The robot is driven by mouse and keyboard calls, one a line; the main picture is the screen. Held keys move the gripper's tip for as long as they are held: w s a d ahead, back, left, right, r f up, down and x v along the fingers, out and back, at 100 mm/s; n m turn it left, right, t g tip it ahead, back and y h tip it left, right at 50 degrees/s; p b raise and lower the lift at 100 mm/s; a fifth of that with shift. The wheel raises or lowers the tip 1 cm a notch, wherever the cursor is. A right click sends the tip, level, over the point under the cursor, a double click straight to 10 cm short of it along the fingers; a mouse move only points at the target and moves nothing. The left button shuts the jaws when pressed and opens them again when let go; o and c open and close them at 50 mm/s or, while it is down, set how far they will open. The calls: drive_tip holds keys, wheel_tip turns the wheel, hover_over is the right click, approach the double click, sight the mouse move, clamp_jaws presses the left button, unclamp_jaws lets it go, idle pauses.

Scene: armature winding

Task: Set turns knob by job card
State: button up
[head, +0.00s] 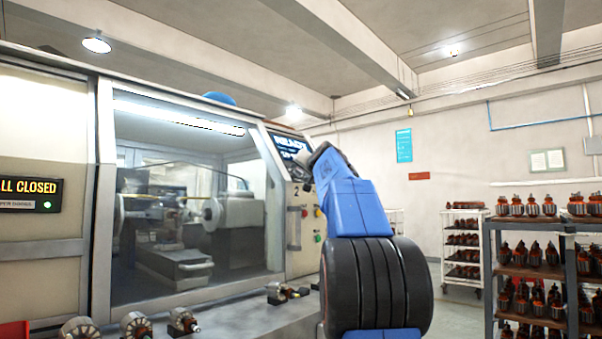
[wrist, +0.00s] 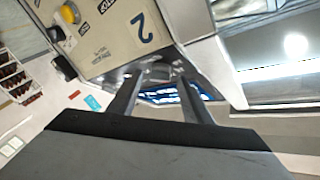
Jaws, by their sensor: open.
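My gripper (head: 308,162) is up at the winding machine's control panel (head: 297,232), just below its blue-lit screen (head: 290,145). In the wrist view its two fingers (wrist: 160,76) are apart, with the panel close beyond them. A dark, partly hidden shape (wrist: 152,70) lies at the fingertips; it may be the turns knob, but I cannot tell, nor whether the fingers touch it. No pointer or scale is readable. The panel carries a large "2" (wrist: 143,27). The screen shows between the fingers (wrist: 172,94), its text unreadable. I cannot make out a job card.
A yellow button (wrist: 65,67) and dark switches sit on the panel. The machine's glass window (head: 190,210) is left of the panel. Several armatures (head: 185,320) lie on the front ledge. Racks of armatures (head: 530,255) stand at right. A blue poster (head: 404,145) hangs on the wall.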

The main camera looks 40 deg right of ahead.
drive_tip(key=shift+w+d, duration=0.15)
drive_tip(key=shift+w, duration=0.2)
drive_tip(key=c, duration=1.1)
drive_tip(key=shift+o, duration=0.2)
drive_tip(key=shift+d+f+n+t, duration=0.1)
drive_tip(key=shift+n+t, duration=0.2)
drive_tip(key=shift+n, duration=0.2)
drive_tip(key=shift+s+d+f+n+t+y, duration=0.15)
drive_tip(key=shift+n+t+y, duration=0.35)
drive_tip(key=shift+n+y, duration=0.45)
drive_tip(key=shift+w+d+n+t+y, duration=0.15)
drive_tip(key=shift+n+t+y, duration=0.45)
drive_tip(key=shift+n, duration=0.65)
drive_tip(key=shift+s+d+n+t+y, duration=0.1)
drive_tip(key=shift+d+n+t+y, duration=0.1)
drive_tip(key=shift+n+y, duration=1.45)
drive_tip(key=shift+d+n+t+y, duration=0.2)
drive_tip(key=shift+n+y, duration=1.1)
drive_tip(key=shift+n, duration=0.95)
